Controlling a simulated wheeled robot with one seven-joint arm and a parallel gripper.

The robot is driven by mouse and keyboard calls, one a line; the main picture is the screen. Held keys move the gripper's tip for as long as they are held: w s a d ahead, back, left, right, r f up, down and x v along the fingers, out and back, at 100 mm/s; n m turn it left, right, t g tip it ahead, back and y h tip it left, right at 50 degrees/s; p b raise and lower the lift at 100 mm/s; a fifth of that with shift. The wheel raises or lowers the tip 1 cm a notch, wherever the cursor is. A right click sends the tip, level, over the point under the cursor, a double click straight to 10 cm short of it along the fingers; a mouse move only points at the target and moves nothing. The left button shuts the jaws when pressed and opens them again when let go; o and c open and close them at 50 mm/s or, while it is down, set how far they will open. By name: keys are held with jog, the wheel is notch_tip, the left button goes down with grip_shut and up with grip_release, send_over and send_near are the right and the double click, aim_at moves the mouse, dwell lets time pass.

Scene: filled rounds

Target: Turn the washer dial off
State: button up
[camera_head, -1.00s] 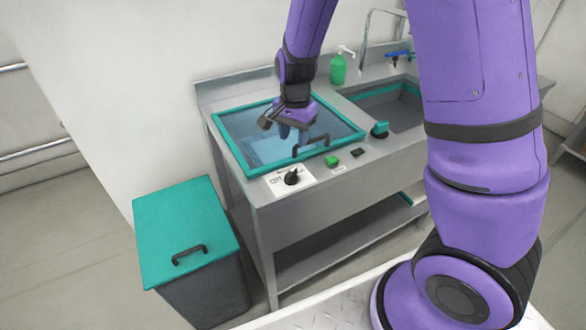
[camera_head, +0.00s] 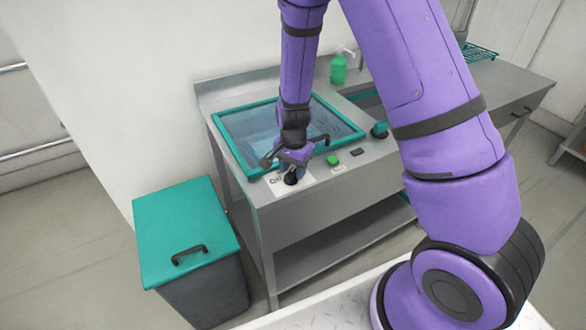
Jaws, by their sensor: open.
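The washer is a steel counter unit with a teal-framed glass lid (camera_head: 232,150) on its top. Its dial (camera_head: 291,179) is a black knob on a white plate (camera_head: 309,180) at the front left of the counter, with lettering partly visible at its left. My gripper (camera_head: 284,170) is open and points down right at the dial. Its fingers partly cover the knob, so the knob's pointing direction and any contact are hard to tell.
A green button (camera_head: 332,160), a small black switch (camera_head: 357,152) and a teal knob (camera_head: 379,130) sit right of the dial. The lid's dark handle (camera_head: 319,138) is close behind my gripper. A teal-lidded bin (camera_head: 185,222) stands left. A green soap bottle (camera_head: 338,70) stands behind.

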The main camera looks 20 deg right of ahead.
jog(key=shift+f, duration=0.15)
grip_shut()
